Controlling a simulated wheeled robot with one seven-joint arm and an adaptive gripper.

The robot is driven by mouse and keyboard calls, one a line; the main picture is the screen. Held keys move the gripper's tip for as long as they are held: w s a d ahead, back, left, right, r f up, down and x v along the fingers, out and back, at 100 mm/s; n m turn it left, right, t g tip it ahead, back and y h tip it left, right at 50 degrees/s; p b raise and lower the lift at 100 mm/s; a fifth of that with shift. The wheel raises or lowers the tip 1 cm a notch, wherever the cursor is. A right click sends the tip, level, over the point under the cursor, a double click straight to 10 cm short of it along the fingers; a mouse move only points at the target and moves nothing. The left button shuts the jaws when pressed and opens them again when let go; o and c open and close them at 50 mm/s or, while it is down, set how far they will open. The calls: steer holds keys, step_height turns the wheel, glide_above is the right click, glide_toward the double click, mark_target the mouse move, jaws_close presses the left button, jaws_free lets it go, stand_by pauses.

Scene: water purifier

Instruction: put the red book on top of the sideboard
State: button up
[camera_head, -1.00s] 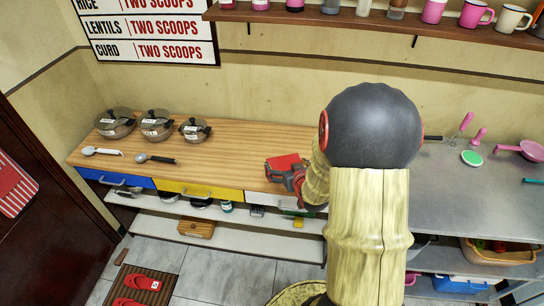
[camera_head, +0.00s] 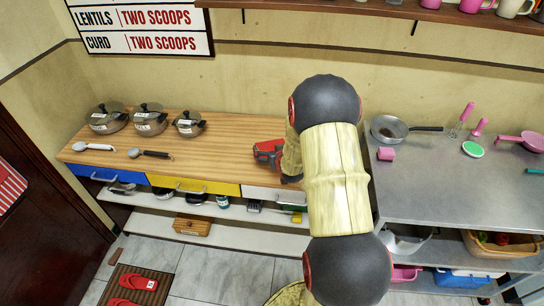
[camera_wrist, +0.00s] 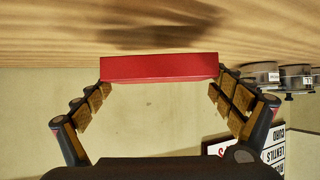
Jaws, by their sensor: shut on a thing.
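The red book (camera_wrist: 160,67) is between the two fingertips of my gripper (camera_wrist: 159,78) in the wrist view. The gripper is shut on it, one finger at each end. In the head view my gripper (camera_head: 270,155) is over the right part of the sideboard's wooden top (camera_head: 225,150); the book is hard to tell from the gripper's red parts there. In the wrist view the wooden top (camera_wrist: 60,30) fills the upper picture, with a dark shadow close to the book. I cannot tell whether the book touches the wood.
Several lidded pots (camera_head: 148,120) stand at the left of the sideboard top. A white-handled spoon (camera_head: 92,146) and a dark-handled spoon (camera_head: 150,154) lie in front of them. The middle of the top is clear. A metal counter (camera_head: 440,185) stands at the right.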

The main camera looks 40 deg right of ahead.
steer(key=shift+w+f, duration=0.2)
steer(key=shift+d+f+b, duration=0.1)
steer(key=shift+f+b, duration=0.7)
steer(key=shift+f, duration=0.75)
steer(key=shift+f, duration=0.15)
steer(key=o, duration=0.9)
